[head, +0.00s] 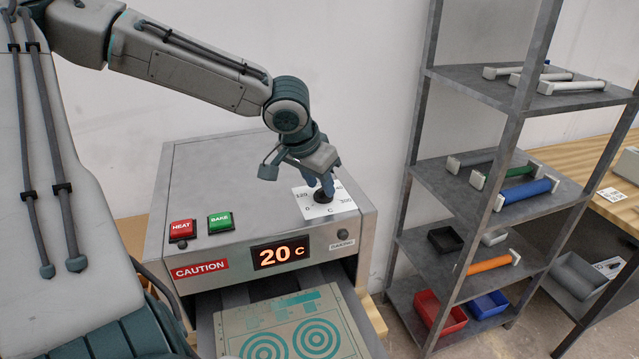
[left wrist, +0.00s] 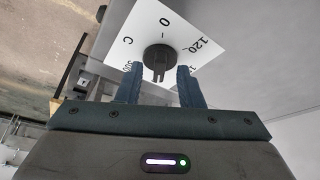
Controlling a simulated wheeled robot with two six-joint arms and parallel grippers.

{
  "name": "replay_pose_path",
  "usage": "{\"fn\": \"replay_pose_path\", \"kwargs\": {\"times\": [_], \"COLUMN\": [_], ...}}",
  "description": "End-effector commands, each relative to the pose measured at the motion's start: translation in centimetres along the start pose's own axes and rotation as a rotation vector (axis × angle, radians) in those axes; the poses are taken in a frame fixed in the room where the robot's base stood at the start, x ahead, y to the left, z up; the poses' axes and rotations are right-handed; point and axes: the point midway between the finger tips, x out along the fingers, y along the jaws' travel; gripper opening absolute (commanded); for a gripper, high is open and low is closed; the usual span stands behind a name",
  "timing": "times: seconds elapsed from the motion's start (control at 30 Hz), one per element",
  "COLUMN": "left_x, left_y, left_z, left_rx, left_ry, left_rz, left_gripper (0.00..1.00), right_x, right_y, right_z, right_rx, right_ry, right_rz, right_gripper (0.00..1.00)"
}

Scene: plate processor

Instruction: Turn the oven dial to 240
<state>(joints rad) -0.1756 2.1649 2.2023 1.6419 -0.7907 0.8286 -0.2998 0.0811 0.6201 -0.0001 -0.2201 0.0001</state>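The oven dial (head: 321,197) is a black knob on a white plate marked 0, 120, 300 and C, on the right of the oven's top. The oven display (head: 281,255) reads 20 C. My left gripper (head: 320,185) is just above the dial, pointing down and partly covering it. In the left wrist view the dial (left wrist: 158,58) lies between the tips of my left gripper (left wrist: 160,74). Its two blue fingers are apart, one to each side of the knob, with no clear contact. The knob's pointer position is hard to tell. My right gripper is not in view.
The grey oven (head: 230,165) has a red HEAT button (head: 182,229) and a green BAKE button (head: 220,221). A patterned plate (head: 290,325) lies in the open front. A metal shelf (head: 500,90) with handles and bins stands on the right.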

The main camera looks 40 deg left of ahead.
Motion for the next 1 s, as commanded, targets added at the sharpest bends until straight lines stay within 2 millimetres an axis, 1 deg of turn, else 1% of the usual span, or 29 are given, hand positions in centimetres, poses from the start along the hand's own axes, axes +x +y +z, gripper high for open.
{"fn": "replay_pose_path", "kwargs": {"times": [0.17,0.4,0.6,0.77,1.0], "left_x": [-2.4,-6.3,-8.9,-9.8,-10.0], "left_y": [0.1,0.1,0.0,0.0,0.0], "left_z": [-0.1,-0.1,-0.1,0.0,0.0], "left_rx": [-0.001,0.000,0.000,0.001,0.001], "left_ry": [0.005,0.005,0.002,0.000,-0.001], "left_rz": [0.003,0.002,0.001,0.002,0.001], "left_gripper": [0.34,0.34,0.34,0.34,0.34], "right_x": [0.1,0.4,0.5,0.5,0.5], "right_y": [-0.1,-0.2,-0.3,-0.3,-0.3], "right_z": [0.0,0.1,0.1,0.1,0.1], "right_rx": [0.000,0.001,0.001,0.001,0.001], "right_ry": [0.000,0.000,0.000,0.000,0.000], "right_rz": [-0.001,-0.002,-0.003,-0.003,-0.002], "right_gripper": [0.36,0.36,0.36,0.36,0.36]}}
